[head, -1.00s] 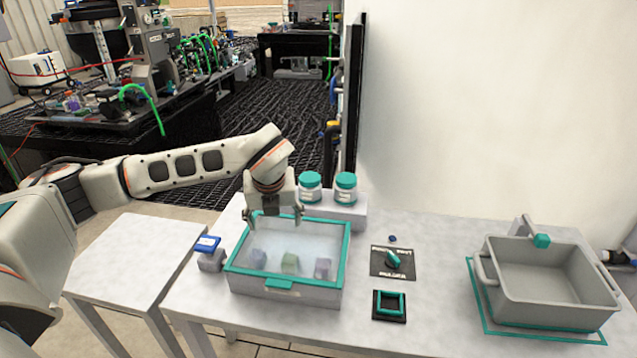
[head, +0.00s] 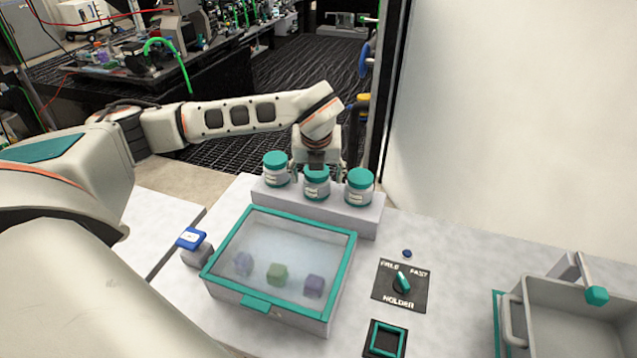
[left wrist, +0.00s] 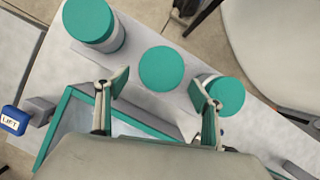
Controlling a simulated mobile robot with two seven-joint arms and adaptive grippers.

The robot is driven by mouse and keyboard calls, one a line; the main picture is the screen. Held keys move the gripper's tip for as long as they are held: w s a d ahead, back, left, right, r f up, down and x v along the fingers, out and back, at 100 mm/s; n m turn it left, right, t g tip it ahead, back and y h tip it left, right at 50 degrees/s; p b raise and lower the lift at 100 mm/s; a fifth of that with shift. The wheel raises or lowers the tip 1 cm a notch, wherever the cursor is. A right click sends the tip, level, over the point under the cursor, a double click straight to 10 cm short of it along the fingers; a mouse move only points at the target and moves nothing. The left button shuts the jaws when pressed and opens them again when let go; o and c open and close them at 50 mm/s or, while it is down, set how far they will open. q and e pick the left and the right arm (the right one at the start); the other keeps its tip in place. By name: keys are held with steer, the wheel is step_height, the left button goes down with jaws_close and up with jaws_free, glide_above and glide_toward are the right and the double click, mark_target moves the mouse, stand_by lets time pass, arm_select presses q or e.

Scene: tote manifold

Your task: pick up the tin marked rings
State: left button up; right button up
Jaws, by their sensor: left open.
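Three grey-white tins with teal lids stand in a row on a raised light block: left tin (head: 275,169), middle tin (head: 316,183), right tin (head: 359,187). Each has a pale label, too small to read, so I cannot tell which says rings. My left gripper (head: 318,168) is open at the middle tin, with a finger towards each side of it. In the left wrist view, the middle lid (left wrist: 162,69) shows between and just beyond the open fingertips (left wrist: 160,88). Contact is not visible. My right gripper is out of view.
A teal-framed clear-lidded case (head: 214,249) with three small blocks inside stands in front of the tins. A blue-topped lift tab (head: 192,239) is beside it. A holder dial (head: 402,283) and a grey tote (head: 570,305) are to the right.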

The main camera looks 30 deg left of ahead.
arm_select(q)
steer(key=x, duration=0.5)
steer(key=shift+w+a+f, duration=0.1)
steer(key=shift+a+f, duration=0.05)
steer(key=shift+a, duration=0.05)
steer(key=c, duration=1.2)
